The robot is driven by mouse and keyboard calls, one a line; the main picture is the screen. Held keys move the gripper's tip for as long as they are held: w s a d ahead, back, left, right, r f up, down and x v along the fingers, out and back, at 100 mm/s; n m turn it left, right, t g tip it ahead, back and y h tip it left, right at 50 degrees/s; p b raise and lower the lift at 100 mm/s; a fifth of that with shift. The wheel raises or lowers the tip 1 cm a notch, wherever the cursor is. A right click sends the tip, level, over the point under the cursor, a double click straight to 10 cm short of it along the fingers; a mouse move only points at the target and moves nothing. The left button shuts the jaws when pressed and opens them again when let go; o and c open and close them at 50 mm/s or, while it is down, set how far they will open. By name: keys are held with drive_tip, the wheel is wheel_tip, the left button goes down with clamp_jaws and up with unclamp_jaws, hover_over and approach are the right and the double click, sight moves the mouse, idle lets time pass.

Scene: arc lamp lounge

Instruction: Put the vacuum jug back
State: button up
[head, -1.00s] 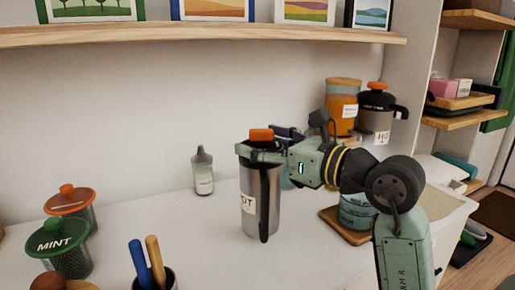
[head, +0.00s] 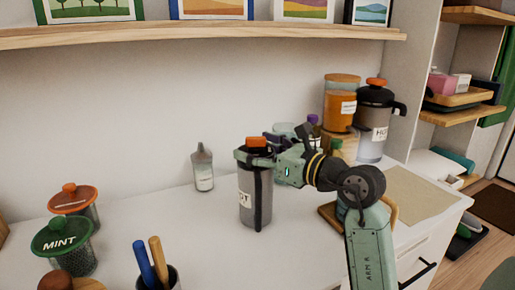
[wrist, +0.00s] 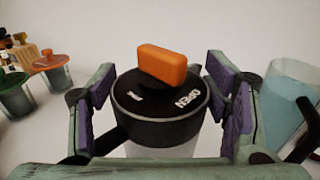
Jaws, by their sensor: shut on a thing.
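The vacuum jug (head: 248,208) is a tall grey metal cylinder with a black lid, an orange knob and a partly visible label. It stands upright over the white counter; I cannot tell whether its base touches. My gripper (head: 255,155) is shut on it near the top, coming from the right. In the wrist view, my gripper's purple-padded fingers (wrist: 168,105) flank the jug's black lid (wrist: 160,105), which is marked OPEN. A second, similar jug (head: 373,130) with an orange top and a label stands at the back right.
A small grey bottle (head: 203,170) stands behind and left of the jug. A green MINT jar (head: 65,250), an orange-lidded jar (head: 75,205) and a dark utensil cup (head: 157,280) are at left. An orange canister (head: 341,105) is back right. A beige mat (head: 415,195) lies clear at right.

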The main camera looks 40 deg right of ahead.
drive_tip(key=shift+f, duration=0.2)
drive_tip(key=o, duration=2)
drive_tip(key=shift+c, duration=0.2)
drive_tip(key=shift+r, duration=0.1)
drive_tip(key=shift+r, duration=0.1)
drive_tip(key=s+d+b, duration=0.1)
drive_tip(key=s+b, duration=0.1)
drive_tip(key=s, duration=1)
drive_tip(key=shift+d+r, duration=0.15)
drive_tip(key=shift+d, duration=0.25)
